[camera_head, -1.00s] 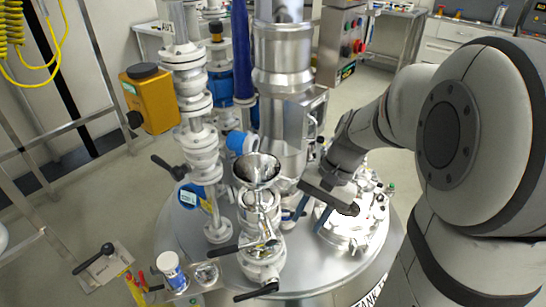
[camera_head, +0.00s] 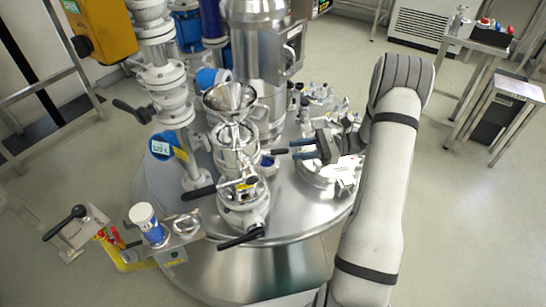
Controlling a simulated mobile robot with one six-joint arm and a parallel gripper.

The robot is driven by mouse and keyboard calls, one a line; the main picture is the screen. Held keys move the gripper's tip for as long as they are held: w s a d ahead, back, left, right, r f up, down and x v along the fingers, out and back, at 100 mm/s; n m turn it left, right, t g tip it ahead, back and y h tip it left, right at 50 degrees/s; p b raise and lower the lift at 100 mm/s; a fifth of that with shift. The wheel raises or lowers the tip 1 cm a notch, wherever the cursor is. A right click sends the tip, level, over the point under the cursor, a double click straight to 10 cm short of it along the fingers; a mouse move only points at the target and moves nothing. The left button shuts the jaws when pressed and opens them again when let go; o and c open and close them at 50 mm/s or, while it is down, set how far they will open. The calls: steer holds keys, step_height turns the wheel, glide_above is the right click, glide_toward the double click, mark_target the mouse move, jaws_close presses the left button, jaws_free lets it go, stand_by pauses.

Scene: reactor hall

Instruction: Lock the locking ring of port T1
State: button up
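My gripper (camera_head: 294,150) is above the right part of the vessel lid, pointing left. Its two fingers are apart, with nothing between them. Left of the fingertips stands a port stack (camera_head: 238,160) with a steel funnel (camera_head: 229,97) on top and black lever handles low down. A small yellow tag (camera_head: 246,184) is on it, too small to read. No T1 mark is legible, so I cannot tell which port is T1 or how its locking ring stands. A round flanged cover (camera_head: 322,172) lies on the lid, partly hidden below my gripper.
A tall white pipe stack (camera_head: 163,90) and a steel column (camera_head: 254,60) rise behind the funnel. Front left, a bracket carries a white-capped blue-labelled container (camera_head: 147,224). A black lever (camera_head: 65,222) stands farther left. Floor at right is free, before a bench (camera_head: 480,40).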

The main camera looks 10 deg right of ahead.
mark_target(274, 151)
steer(key=a, duration=0.7)
steer(key=shift+w+a+f+b, duration=0.15)
steer(key=shift+w+a+b, duration=0.15)
steer(key=shift+w+b, duration=0.1)
steer(key=shift+c, duration=0.5)
jaws_close()
steer(key=shift+a, duration=0.15)
